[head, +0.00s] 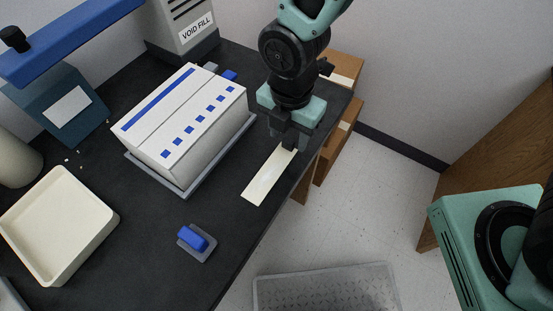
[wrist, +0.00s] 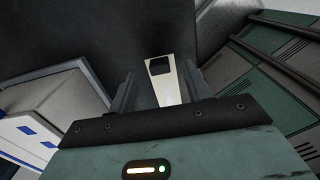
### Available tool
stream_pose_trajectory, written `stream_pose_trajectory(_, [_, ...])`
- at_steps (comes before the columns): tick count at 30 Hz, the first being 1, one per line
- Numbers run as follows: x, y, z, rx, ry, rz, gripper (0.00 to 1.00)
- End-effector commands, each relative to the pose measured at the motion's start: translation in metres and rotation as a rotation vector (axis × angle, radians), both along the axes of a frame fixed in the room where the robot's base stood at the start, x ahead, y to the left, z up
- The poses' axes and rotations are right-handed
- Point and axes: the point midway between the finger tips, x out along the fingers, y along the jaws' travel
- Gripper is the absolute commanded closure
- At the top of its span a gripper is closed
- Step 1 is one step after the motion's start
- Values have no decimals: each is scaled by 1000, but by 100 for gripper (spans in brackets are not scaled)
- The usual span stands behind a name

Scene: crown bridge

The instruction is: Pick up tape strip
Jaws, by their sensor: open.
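The tape strip (head: 267,176) is a flat, cream-coloured strip lying on the dark table near its right edge in the head view. My gripper (head: 287,143) is at the far end of the strip, pointing down, with its fingers over or beside that end. In the wrist view the strip (wrist: 164,85) shows between the two open fingers of my gripper (wrist: 160,92), with a dark patch on its far end. I cannot tell whether the fingers touch the strip.
A white box with blue marks (head: 190,115) sits on a grey tray (head: 176,192) left of the strip. A blue-handled block (head: 195,240) and a cream bin (head: 60,225) stand nearer. A void fill machine (head: 183,30) stands behind. Brown cartons (head: 338,133) are beyond the table's right edge.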

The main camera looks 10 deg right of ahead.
Motion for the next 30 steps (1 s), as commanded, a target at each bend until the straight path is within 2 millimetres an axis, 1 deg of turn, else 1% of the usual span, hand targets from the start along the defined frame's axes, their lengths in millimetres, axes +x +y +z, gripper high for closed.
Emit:
stream_pose_trajectory(1, [-1, 0, -7, -1, 2, 1, 51])
stream_pose_trajectory(3, [0, 0, -13, -1, 2, 1, 51])
stream_pose_trajectory(6, [0, 0, -17, 1, -1, 1, 51])
stream_pose_trajectory(11, [0, 0, -17, 1, 0, 0, 51])
stream_pose_trajectory(12, [0, 0, -17, 1, 0, 0, 54])
stream_pose_trajectory(14, [0, 0, -17, 1, 0, 0, 70])
stream_pose_trajectory(15, [0, 0, -17, 1, 0, 0, 82])
stream_pose_trajectory(16, [0, 0, -17, 1, 0, 0, 90])
stream_pose_trajectory(17, [0, 0, -17, 1, 0, 0, 94])
stream_pose_trajectory(26, [0, 0, -15, 2, 0, 0, 94])
stream_pose_trajectory(29, [1, 0, -7, 3, -1, 0, 94])
stream_pose_trajectory(30, [1, 1, -1, 5, -2, -1, 94])
